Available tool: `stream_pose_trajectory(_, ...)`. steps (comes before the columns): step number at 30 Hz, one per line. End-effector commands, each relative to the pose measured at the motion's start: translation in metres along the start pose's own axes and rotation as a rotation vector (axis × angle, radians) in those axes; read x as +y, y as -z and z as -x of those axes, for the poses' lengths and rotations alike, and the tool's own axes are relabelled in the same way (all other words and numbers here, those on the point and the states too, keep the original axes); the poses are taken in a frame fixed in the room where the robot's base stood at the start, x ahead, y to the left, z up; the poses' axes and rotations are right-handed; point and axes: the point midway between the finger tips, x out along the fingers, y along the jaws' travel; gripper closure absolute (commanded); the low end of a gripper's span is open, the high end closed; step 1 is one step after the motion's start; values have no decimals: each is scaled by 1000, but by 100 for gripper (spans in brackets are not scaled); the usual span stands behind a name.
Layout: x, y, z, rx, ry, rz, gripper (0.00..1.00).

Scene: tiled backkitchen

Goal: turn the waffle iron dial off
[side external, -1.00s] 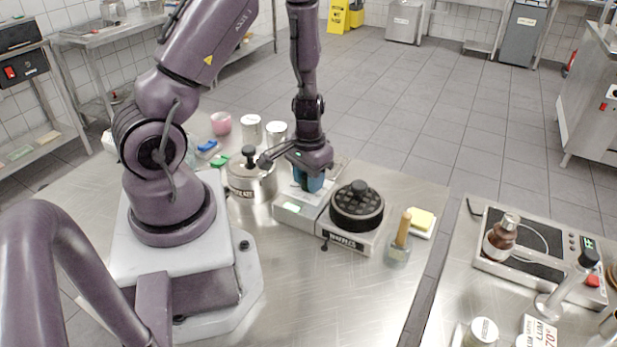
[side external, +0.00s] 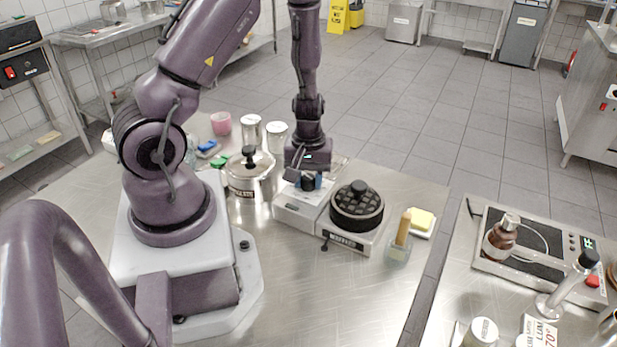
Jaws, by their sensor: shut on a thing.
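The waffle iron (side external: 357,238) stands on the steel table, with a round black ridged plate (side external: 357,208) and a black knob on top. A pale control box (side external: 298,216) adjoins it on the left. A dark dial (side external: 308,184) shows on top of this box. My gripper (side external: 309,180) points down over the box, with its blue-tipped fingers shut on the dial. The fingers partly hide the dial, and I cannot read its setting.
A lidded steel pot (side external: 250,182) stands close on the left. A brush with a wooden handle (side external: 403,228) stands in a jar at the right, near a yellow sponge (side external: 421,219). Canisters (side external: 276,137) stand behind. The front of the table is clear.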

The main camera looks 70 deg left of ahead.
Motion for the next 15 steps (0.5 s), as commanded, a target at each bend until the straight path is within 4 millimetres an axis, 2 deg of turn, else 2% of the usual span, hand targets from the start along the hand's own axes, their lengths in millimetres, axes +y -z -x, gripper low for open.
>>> stream_pose_trajectory(15,0,0,0,-2,-1,34,88)
